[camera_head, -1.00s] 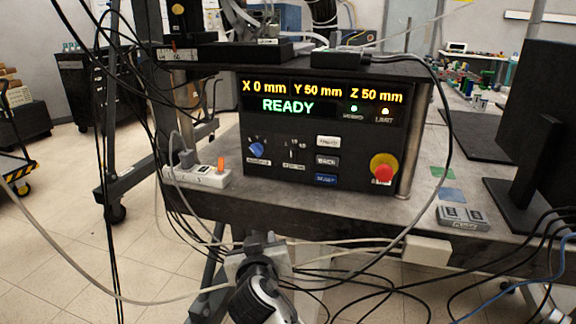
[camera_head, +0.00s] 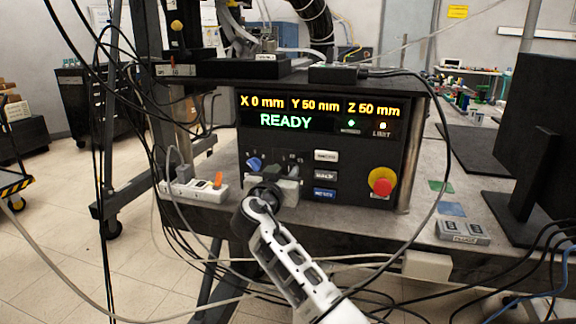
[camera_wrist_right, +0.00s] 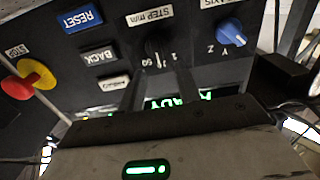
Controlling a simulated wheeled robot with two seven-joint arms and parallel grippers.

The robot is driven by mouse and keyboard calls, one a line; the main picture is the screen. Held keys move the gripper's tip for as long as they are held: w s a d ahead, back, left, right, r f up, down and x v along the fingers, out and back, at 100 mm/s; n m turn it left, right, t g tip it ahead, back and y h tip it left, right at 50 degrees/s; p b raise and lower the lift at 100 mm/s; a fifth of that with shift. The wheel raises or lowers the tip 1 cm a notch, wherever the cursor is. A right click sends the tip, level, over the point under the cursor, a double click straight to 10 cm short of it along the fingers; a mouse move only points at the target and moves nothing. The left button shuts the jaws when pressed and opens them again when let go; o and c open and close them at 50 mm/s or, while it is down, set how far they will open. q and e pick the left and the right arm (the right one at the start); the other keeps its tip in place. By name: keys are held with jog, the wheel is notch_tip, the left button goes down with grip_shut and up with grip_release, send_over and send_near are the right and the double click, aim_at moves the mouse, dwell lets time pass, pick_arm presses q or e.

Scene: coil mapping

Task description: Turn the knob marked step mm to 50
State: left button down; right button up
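The control box (camera_head: 225,150) stands on the bench, its display reading X 0 mm, Y 50 mm, Z 50 mm and READY. The black knob (camera_wrist_right: 156,44) marked STEP mm shows in the right wrist view, which is upside down; its scale shows 50 and 1, but its exact setting is hard to read. My right gripper (camera_wrist_right: 160,73) has its two fingers apart and pointing at this knob, with the tips just short of it or beside it; contact cannot be told. In the head view the right gripper (camera_head: 275,178) hides most of the knob. My left gripper is out of view.
A blue axis knob (camera_head: 253,163) sits close beside the gripper. BACK (camera_head: 325,176) and blue RESET (camera_head: 325,194) buttons are to the right, then a red stop button (camera_head: 382,182).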

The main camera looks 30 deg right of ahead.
aim_at(289, 165)
jog(key=shift+x, duration=1.25)
jog(key=shift+w+d, duration=0.35)
jog(key=shift+d, duration=0.05)
